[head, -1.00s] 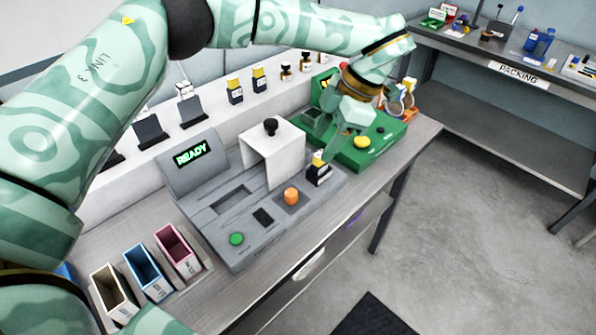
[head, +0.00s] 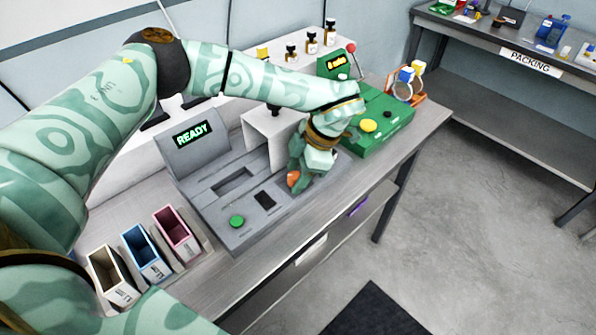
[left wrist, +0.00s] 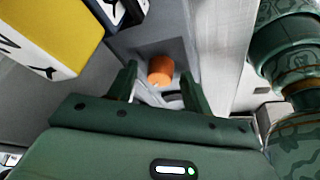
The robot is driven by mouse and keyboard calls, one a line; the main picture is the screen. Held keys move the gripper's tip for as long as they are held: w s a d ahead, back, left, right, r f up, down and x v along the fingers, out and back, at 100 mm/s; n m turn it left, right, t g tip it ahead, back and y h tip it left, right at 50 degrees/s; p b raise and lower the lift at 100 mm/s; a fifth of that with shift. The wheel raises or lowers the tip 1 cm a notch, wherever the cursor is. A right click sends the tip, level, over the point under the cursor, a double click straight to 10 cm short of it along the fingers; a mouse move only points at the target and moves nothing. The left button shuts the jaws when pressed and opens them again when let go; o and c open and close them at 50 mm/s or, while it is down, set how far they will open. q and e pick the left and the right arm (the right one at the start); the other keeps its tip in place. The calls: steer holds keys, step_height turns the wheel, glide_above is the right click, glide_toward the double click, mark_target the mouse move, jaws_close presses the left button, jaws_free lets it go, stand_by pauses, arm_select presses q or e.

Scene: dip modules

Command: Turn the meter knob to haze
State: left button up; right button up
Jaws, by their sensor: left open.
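The grey meter (head: 217,207) stands on the bench with a lit READY screen (head: 193,133) and a green button (head: 237,221). Its orange knob (head: 293,179) is partly hidden by my left gripper (head: 297,183) in the head view. In the left wrist view the orange knob (left wrist: 160,70) shows between and beyond the two open fingertips of my left gripper (left wrist: 160,80). I see no contact. The knob's pointer and any haze marking cannot be read. My right gripper is not in view.
A yellow block-shaped thing (left wrist: 45,35) is close to the left wrist camera. A white box with a black knob (head: 273,135) stands behind the gripper. A green device (head: 378,122) is to the right. Pink, blue and cream bins (head: 146,252) stand at left.

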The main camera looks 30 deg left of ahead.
arm_select(q)
steer(key=c, duration=1)
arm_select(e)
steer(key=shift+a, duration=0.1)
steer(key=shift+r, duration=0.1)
